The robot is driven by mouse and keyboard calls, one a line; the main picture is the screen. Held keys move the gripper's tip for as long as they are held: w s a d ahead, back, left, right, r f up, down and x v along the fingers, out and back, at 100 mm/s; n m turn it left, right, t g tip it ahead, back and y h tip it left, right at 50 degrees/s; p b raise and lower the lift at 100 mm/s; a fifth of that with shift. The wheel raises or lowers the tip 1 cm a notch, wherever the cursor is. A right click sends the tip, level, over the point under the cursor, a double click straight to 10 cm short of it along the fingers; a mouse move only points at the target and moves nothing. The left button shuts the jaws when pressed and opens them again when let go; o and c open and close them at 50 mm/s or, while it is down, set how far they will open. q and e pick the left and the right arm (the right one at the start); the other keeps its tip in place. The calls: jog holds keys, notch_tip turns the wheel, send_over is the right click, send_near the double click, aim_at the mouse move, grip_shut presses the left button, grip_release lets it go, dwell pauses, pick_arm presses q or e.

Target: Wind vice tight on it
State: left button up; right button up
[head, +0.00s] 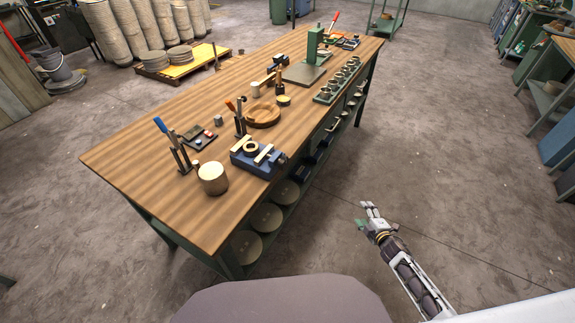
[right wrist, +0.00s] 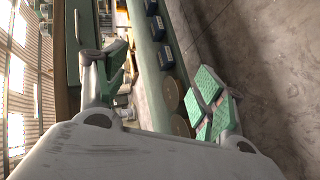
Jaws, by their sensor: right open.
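The blue vice (head: 247,168) with pale wooden jaw strips stands at the near right edge of the wooden workbench (head: 140,165). A small round ring-like piece (head: 250,147) sits at its jaws; I cannot tell how firmly it is gripped. The vice's handle is not clear at this size. My right gripper (head: 369,214) is over the floor, right of the bench and well apart from the vice. In the right wrist view my right gripper (right wrist: 165,95) has its green-padded fingers wide apart with nothing between them. My left gripper is not in view.
A wooden cylinder (head: 213,179) stands left of the vice. Upright clamps with blue (head: 176,150) and orange handles and a wooden bowl (head: 263,116) stand behind. Round discs (head: 266,216) lie on the bench's lower shelf. The floor right of the bench is clear.

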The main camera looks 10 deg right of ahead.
jog(key=w+a+r+n+t+y, duration=0.1)
jog(key=w+a+r+n+y, duration=0.2)
jog(key=r+n, duration=0.45)
jog(key=w+a+r+n+t+y, duration=0.1)
jog(key=a+r+n+y, duration=0.2)
jog(key=a+r+n, duration=0.45)
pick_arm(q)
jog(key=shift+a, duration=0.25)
pick_arm(e)
jog(key=s+a+r+n+g+y, duration=0.2)
jog(key=a+r+n, duration=0.3)
jog(key=n, duration=0.8)
jog(key=s+a+r+n+g+y, duration=0.2)
jog(key=r+n, duration=0.5)
jog(key=n, duration=0.6)
jog(key=s+a+y, duration=0.1)
jog(key=a+y, duration=0.1)
jog(key=y, duration=0.1)
jog(key=shift+s+a+g, duration=0.4)
jog(key=shift+r, duration=0.1)
